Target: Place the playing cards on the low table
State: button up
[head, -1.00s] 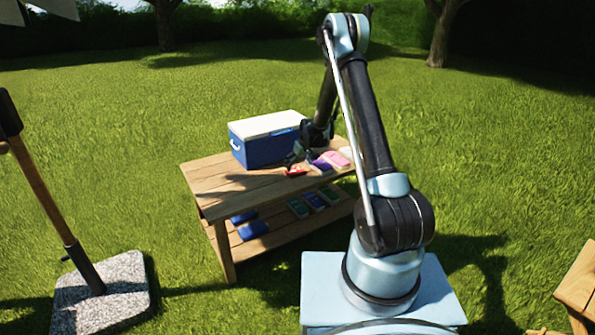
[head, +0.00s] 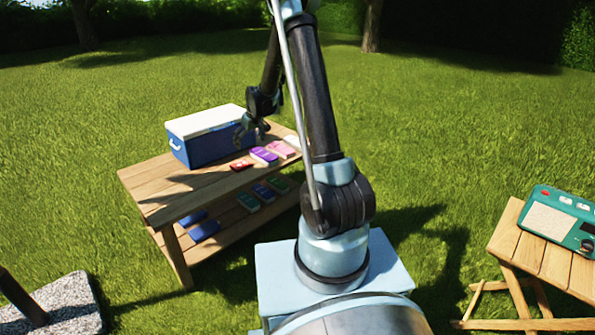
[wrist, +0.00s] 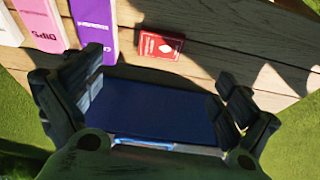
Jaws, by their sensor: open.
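A small red box with a white emblem, apparently the playing cards (head: 241,165), lies flat on the top of a two-tier wooden table (head: 150,190). It also shows in the wrist view (wrist: 161,45), beyond my fingers. My gripper (head: 250,130) is open above this table, beside a cooler and apart from the red box. In the wrist view my fingers (wrist: 157,88) stand wide apart. A dark blue surface (wrist: 155,110) shows between them; I cannot tell what it is. A smaller slatted wooden table (head: 507,240) stands at the right; which is the low table is unclear.
A blue cooler with a white lid (head: 205,125) stands left of the red box. Purple (head: 264,155) and pink (head: 284,149) packs lie right of it. Several packs lie on the lower shelf. A teal device (head: 562,217) sits on the right table. Grass lies between the tables.

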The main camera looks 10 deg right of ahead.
jog(key=s+d+r+m, duration=0.1)
jog(key=s+d+r, duration=0.35)
jog(key=s, duration=0.35)
jog(key=s+d+r+m+h, duration=0.1)
jog(key=s+d+r, duration=0.3)
jog(key=s+r, duration=0.3)
jog(key=s+d+r+m, duration=0.1)
jog(key=s+d+r, duration=0.3)
jog(key=s, duration=0.6)
jog(key=s+d+f+m, duration=0.1)
jog(key=s+d+f, duration=0.1)
jog(key=s, duration=1)
jog(key=s+d+f+m+g+h, duration=0.1)
jog(key=s+d+f+m, duration=0.1)
jog(key=s, duration=1)
jog(key=d+f, duration=0.1)
jog(key=d, duration=0.1)
jog(key=shift+s+d+f, duration=0.35)
jog(key=shift+d, duration=0.05)
